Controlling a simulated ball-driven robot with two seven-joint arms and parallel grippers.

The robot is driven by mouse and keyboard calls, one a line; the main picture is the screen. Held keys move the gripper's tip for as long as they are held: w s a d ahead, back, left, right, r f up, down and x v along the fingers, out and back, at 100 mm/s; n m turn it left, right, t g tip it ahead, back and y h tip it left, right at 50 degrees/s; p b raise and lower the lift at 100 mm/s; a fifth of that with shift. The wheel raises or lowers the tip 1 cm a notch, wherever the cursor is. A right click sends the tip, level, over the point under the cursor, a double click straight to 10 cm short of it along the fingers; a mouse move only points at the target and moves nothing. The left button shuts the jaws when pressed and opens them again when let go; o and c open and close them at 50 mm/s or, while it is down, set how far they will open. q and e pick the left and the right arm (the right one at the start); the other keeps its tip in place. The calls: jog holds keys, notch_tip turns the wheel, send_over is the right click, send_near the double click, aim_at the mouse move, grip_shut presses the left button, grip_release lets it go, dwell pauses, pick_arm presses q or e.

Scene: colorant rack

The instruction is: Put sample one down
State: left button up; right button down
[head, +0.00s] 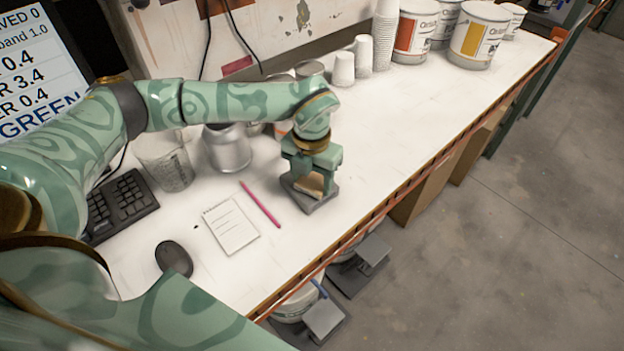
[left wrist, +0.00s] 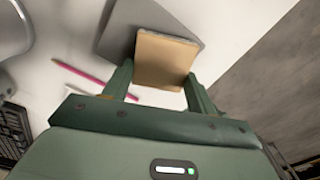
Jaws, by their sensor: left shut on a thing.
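Sample one seems to be the small flat tan piece (head: 311,182), also seen in the left wrist view (left wrist: 165,60). My left gripper (head: 310,178) is shut on it, with a finger on either side in the left wrist view (left wrist: 158,88). The gripper points down over a dark grey flat plate (head: 316,205) near the bench's front edge. The plate also shows behind the tan piece in the left wrist view (left wrist: 112,36). I cannot tell whether the piece touches the plate. My right gripper is not in view.
A pink pencil (head: 261,205) and a notepad (head: 231,226) lie left of the plate. A metal can (head: 227,150), a clear beaker (head: 165,162), a keyboard (head: 122,205) and a mouse (head: 174,258) are further left. Paint buckets (head: 478,36) stand at the back. The bench right of the plate is clear.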

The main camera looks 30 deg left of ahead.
aim_at(312, 183)
pick_arm(q)
jog(key=shift+f, duration=0.3)
jog(key=o, duration=1)
jog(key=shift+f, duration=0.1)
notch_tip(312, 183, up, 12)
jog(key=shift+r+p, duration=0.15)
jog(key=shift+p, duration=0.65)
